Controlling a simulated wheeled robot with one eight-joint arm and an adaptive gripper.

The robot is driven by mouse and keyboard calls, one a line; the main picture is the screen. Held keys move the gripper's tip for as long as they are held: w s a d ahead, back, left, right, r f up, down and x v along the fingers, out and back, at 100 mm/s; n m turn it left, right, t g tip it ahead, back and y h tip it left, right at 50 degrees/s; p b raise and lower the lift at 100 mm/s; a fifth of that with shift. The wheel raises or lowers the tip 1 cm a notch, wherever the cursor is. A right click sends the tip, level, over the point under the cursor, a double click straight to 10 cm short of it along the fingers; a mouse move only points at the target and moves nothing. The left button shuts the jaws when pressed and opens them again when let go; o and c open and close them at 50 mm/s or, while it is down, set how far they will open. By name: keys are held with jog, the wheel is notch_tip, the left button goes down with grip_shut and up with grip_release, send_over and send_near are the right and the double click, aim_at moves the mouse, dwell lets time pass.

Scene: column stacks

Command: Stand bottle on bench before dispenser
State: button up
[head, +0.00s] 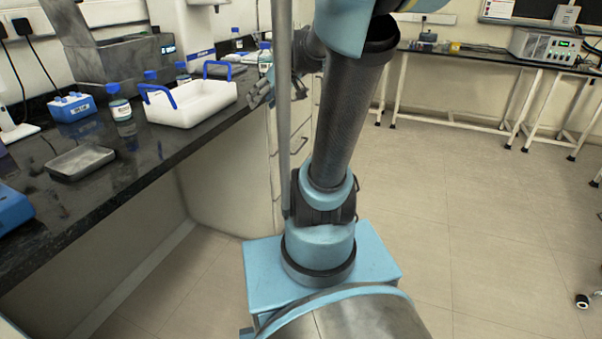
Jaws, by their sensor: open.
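On the dark bench (165,140) at left, a bottle with a blue cap and pale label (121,108) stands upright beside the white tray. More blue-capped bottles stand behind the tray, one of them here (182,71). I cannot tell which bottle the task means. A tall white machine (187,30) stands at the back; it may be the dispenser, but I cannot be sure. My gripper (262,93) is at the bench's right edge, right of the tray, partly hidden behind my arm and a pole. It is open, and I see nothing between its fingers.
A white tray with blue handles (192,105) takes up the middle of the bench. A shallow metal tray (82,161), a small blue device (72,107) and a grey metal unit (120,62) stand further left.

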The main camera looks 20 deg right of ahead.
jog(key=s+d+f+m+g+h, duration=0.2)
jog(key=s+f, duration=0.5)
jog(key=s, duration=0.4)
jog(key=s+d+f+m+g+h, duration=0.2)
jog(key=s+d+f+h, duration=0.2)
jog(key=s+f, duration=0.4)
jog(key=s+d, duration=0.1)
jog(key=s, duration=0.2)
jog(key=shift+s+f, duration=0.15)
jog(key=shift+f, duration=0.05)
jog(key=shift+w+a+f, duration=0.1)
jog(key=shift+w+f, duration=0.1)
jog(key=shift+w, duration=0.35)
